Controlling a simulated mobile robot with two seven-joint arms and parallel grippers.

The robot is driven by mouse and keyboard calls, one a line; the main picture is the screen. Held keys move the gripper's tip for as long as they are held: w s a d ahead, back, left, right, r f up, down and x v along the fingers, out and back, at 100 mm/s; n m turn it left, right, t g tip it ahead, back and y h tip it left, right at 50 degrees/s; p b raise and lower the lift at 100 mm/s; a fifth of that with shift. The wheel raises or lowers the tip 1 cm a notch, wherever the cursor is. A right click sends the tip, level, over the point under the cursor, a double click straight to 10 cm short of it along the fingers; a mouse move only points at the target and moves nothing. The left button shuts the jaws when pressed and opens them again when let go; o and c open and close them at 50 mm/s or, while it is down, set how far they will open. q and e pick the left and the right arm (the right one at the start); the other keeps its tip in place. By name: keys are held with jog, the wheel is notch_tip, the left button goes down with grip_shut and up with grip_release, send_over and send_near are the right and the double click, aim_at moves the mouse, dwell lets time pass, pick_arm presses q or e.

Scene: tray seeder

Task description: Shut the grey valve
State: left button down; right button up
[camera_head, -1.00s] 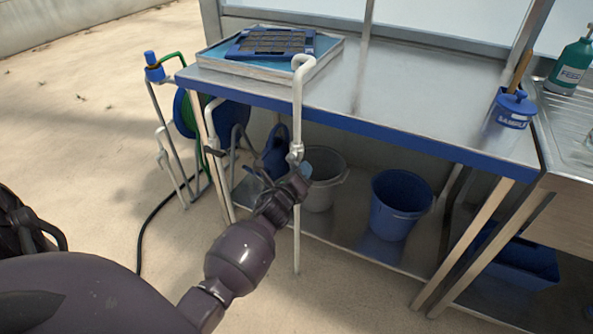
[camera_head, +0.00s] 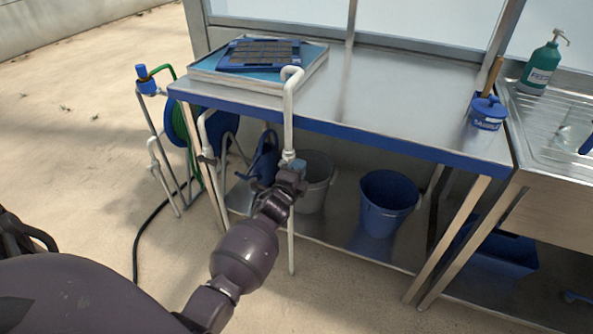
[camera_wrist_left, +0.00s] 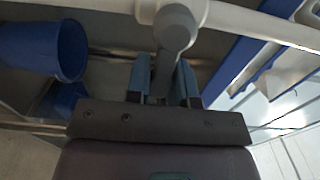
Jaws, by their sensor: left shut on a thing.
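A white standpipe (camera_head: 289,115) with a hooked top rises in front of the bench. Its valve body (camera_head: 287,157) sits partly behind my left gripper (camera_head: 294,175). In the left wrist view, the grey valve handle (camera_wrist_left: 175,32) reaches down from the white pipe (camera_wrist_left: 235,18) between the two fingers of my left gripper (camera_wrist_left: 162,82). The gripper is shut on this handle. The handle's far end is hidden between the fingers, so its exact angle is hard to tell. My right gripper is not in view.
The metal bench (camera_head: 400,105) stands just behind the pipe, with a tray (camera_head: 205,72) on top. Below are a grey bucket (camera_head: 318,185) and a blue bucket (camera_head: 388,205). Other white pipes (camera_head: 152,165) and a hose reel stand at left. The floor in front is open.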

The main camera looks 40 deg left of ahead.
pick_arm(q)
jog(key=shift+n, duration=0.3)
jog(key=c, duration=1)
grip_release()
jog(key=shift+s+r, duration=0.1)
jog(key=shift+s+d, duration=0.1)
jog(key=shift+s, duration=0.1)
jog(key=p+v, duration=0.2)
jog(key=v, duration=0.8)
jog(key=shift+s+d, duration=0.1)
